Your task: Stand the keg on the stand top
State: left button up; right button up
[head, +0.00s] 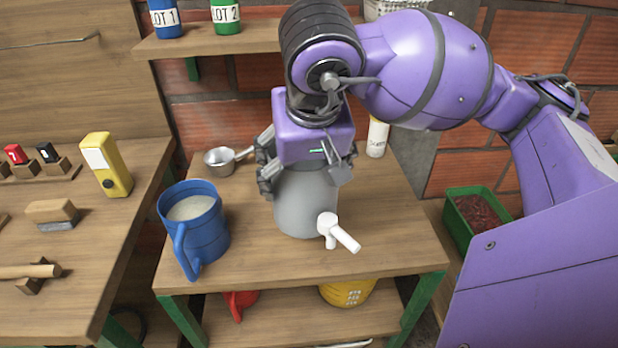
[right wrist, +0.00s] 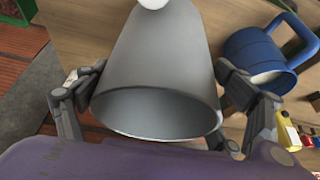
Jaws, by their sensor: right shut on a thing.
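The keg (head: 305,205) is a grey cylinder with a white tap low on its front side. My right gripper (head: 308,178) comes down from above, shut on the keg with one finger on each side near its upper end. The keg looks upright over the wooden stand top (head: 265,262), at or just above the surface; I cannot tell whether its base touches. In the right wrist view the grey keg (right wrist: 155,65) lies between the fingers, its dark open upper end facing the camera. My left gripper is not in view.
A blue jug (head: 205,240) with pale contents stands left of the keg. A metal saucepan (head: 220,160) and a white bottle (head: 377,138) stand behind. The stand's front right is clear. A workbench (head: 95,250) is at left; a green crate (head: 462,240) is at right.

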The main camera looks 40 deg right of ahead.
jog(key=w+d+f, duration=0.1)
jog(key=f, duration=0.1)
jog(key=w+d+f, duration=0.1)
jog(key=d+f, duration=0.1)
jog(key=w+d+f, duration=0.1)
jog(key=w+f, duration=0.1)
jog(key=shift+d+f, duration=0.1)
jog(key=shift+d, duration=0.1)
jog(key=shift+w+d+f, duration=0.1)
jog(key=shift+f, duration=0.8)
jog(key=shift+w+d+f, duration=0.1)
jog(key=shift+f, duration=0.75)
jog(key=shift+f+b, duration=0.2)
jog(key=shift+b, duration=0.15)
jog(key=o, duration=1.8)
jog(key=shift+p+v, duration=0.55)
jog(key=shift+v, duration=5.65)
